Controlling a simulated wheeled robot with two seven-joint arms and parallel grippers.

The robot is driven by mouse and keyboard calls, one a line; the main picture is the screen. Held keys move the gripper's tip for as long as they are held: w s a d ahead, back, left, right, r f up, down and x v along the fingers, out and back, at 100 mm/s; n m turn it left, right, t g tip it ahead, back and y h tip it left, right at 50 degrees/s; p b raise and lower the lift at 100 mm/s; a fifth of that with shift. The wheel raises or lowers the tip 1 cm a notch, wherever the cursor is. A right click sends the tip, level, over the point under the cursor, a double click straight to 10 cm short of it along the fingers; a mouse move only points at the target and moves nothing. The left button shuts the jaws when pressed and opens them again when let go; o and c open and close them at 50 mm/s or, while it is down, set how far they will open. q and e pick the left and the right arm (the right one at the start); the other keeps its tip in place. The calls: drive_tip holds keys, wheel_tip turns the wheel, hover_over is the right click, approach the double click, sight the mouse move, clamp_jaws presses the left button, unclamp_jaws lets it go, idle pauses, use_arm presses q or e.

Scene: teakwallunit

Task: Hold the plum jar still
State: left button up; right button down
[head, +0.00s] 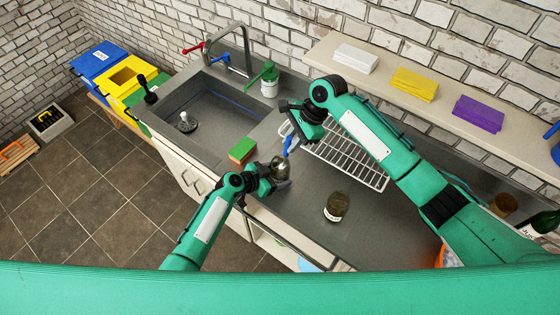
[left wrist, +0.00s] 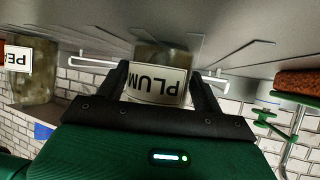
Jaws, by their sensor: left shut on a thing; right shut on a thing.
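The plum jar (head: 281,166) is a murky olive glass jar at the counter's front, left of the middle. In the left wrist view its white label reads PLUM (left wrist: 157,84), upside down in the picture, between the two dark fingers. My left gripper (head: 270,176) is shut on the jar from the near left side. I cannot tell whether the jar rests on the counter. My right gripper (head: 293,126) is above and just beyond the jar, shut on a small blue tool (head: 288,145) that points down towards the jar's top. Whether they touch is unclear.
A second labelled jar (head: 337,207) stands to the right on the counter. A wire rack (head: 345,160) lies behind, and a sponge (head: 242,150) sits by the sink (head: 210,105). A green-topped bottle (head: 269,82) stands by the tap. Counter around the second jar is clear.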

drive_tip(key=shift+w+a, duration=0.3)
drive_tip(key=shift+a, duration=0.45)
drive_tip(key=shift+s+d, duration=0.2)
drive_tip(key=shift+s, duration=0.6)
drive_tip(key=shift+w+a, duration=0.25)
drive_tip(key=shift+w, duration=0.55)
drive_tip(key=shift+s+d, duration=0.2)
drive_tip(key=shift+s, duration=0.55)
drive_tip(key=shift+w+a, duration=0.25)
drive_tip(key=shift+w, duration=0.5)
drive_tip(key=shift+s+d+f, duration=0.1)
drive_tip(key=shift+s+d, duration=0.15)
drive_tip(key=shift+s, duration=0.55)
drive_tip(key=shift+w+d, duration=0.45)
drive_tip(key=shift+d, duration=0.15)
drive_tip(key=shift+w+a, duration=0.3)
drive_tip(key=shift+a, duration=0.5)
drive_tip(key=shift+s+d, duration=0.25)
drive_tip(key=shift+s, duration=0.5)
drive_tip(key=shift+w+d, duration=0.55)
drive_tip(key=shift+w, duration=0.1)
